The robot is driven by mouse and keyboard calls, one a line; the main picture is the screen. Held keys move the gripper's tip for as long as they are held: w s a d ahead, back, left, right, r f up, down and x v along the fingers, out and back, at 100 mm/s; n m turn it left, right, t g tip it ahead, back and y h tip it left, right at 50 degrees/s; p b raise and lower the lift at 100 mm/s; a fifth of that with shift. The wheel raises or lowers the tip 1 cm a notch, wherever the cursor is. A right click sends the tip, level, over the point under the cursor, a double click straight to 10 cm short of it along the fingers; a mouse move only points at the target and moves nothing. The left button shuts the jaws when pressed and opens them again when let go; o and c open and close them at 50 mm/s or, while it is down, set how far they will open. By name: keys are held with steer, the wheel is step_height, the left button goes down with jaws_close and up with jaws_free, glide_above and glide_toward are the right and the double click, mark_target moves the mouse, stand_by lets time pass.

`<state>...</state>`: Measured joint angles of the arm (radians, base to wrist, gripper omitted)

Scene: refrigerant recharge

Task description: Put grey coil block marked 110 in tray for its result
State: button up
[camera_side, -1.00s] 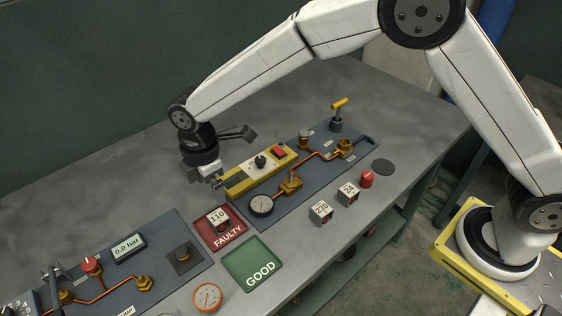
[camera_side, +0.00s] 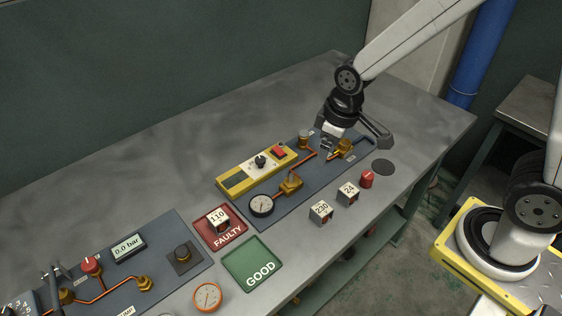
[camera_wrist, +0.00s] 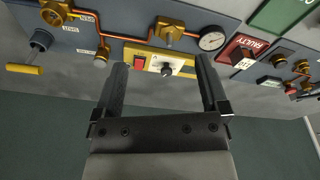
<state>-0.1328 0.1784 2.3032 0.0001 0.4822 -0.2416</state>
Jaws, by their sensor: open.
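The grey coil block marked 110 (camera_side: 218,219) sits in the red tray labelled FAULTY (camera_side: 229,239). The wrist view shows the block (camera_wrist: 243,56) on the red tray (camera_wrist: 233,47) at the upper right. The green tray labelled GOOD (camera_side: 252,264) lies beside the red one and holds nothing. My gripper (camera_side: 328,150) is open and empty above the far right part of the blue-grey panel, well away from the block. In the wrist view its two fingers (camera_wrist: 160,68) stand apart with only the panel beyond them.
Blocks marked 230 (camera_side: 320,212) and 24 (camera_side: 348,195) stand on the bench in front of the panel, with a red knob (camera_side: 367,179) nearby. The panel carries a yellow tester (camera_side: 257,171), a gauge (camera_side: 261,205) and brass valves. The back of the bench is clear.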

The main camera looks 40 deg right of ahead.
steer(key=s+d+m, duration=0.4)
steer(key=s, duration=0.2)
steer(key=shift+s+d+f+t, duration=0.25)
steer(key=shift+d+f+t, duration=0.05)
stand_by(0.8)
